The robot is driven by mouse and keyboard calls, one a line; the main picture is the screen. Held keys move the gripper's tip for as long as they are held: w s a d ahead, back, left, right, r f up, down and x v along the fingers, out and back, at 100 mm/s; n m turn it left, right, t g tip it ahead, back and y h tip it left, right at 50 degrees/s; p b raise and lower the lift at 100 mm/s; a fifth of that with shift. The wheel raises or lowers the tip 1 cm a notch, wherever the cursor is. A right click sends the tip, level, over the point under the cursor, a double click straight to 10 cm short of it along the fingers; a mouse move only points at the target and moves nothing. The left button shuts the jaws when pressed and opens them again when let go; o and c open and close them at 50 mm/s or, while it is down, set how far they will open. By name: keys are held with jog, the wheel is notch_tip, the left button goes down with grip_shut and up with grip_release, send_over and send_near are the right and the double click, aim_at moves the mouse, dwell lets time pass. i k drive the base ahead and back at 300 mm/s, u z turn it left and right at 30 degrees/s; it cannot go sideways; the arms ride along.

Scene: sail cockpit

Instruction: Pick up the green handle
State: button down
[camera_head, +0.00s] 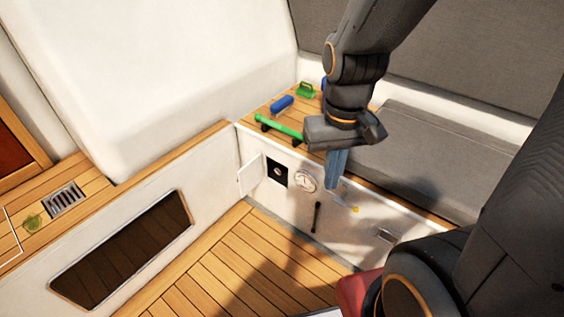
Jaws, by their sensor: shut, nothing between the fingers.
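A smaller green piece with a handle-like loop (306,91) stands farther back on the same wooden top. My arm hides part of the bench top behind it.
A blue cylinder (282,103) lies between the two green things. Another blue item (323,84) is partly hidden by my arm. The bench face has an open white flap (250,176), a round gauge (306,181) and a black lever (317,217). A grey cushion (430,155) lies right.

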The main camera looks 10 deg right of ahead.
aim_at(258, 118)
jog(key=u, duration=0.95)
jog(key=i, duration=1.8)
jog(key=z, duration=1)
